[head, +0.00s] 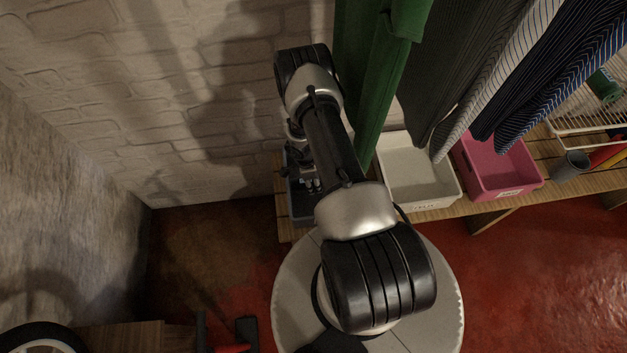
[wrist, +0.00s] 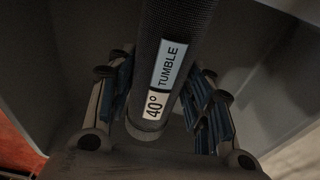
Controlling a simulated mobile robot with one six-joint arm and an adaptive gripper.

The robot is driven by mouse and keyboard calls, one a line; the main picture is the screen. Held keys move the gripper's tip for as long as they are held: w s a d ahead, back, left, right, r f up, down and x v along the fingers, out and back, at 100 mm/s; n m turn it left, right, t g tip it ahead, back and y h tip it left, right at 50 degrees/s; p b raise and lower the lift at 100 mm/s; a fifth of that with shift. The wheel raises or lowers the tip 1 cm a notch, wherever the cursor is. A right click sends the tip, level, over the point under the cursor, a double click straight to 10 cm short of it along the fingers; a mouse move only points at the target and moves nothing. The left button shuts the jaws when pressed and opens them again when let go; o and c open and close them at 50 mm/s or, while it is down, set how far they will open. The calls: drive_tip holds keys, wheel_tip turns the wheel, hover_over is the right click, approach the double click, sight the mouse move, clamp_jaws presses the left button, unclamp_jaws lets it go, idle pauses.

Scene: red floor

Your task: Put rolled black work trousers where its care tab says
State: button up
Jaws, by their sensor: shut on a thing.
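The rolled black work trousers (wrist: 178,18) show in the wrist view as a dark, fine-textured roll. Their care tab (wrist: 171,62) reads "TUMBLE" and "40°". My gripper (wrist: 160,92) is shut on the roll, with a finger on each side. Grey bin walls surround the roll in the wrist view; whether it touches the bottom cannot be told. In the head view my gripper (head: 304,172) is over the dark grey bin (head: 299,213) at the left end of the wooden bench, and my arm partly hides both. A white bin (head: 420,187) and a pink bin (head: 510,178) stand to the right.
Labels on the white and pink bins are too small to read. Green, dark and striped garments (head: 372,80) hang close beside my arm. A grey cup (head: 571,165) and a wire rack (head: 590,122) are farther right. A brick wall (head: 200,110) stands behind.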

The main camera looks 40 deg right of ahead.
drive_tip(key=shift+f+b, duration=0.5)
drive_tip(key=shift+f, duration=0.05)
drive_tip(key=o, duration=1.2)
drive_tip(key=shift+o, duration=0.2)
drive_tip(key=shift+r, duration=0.15)
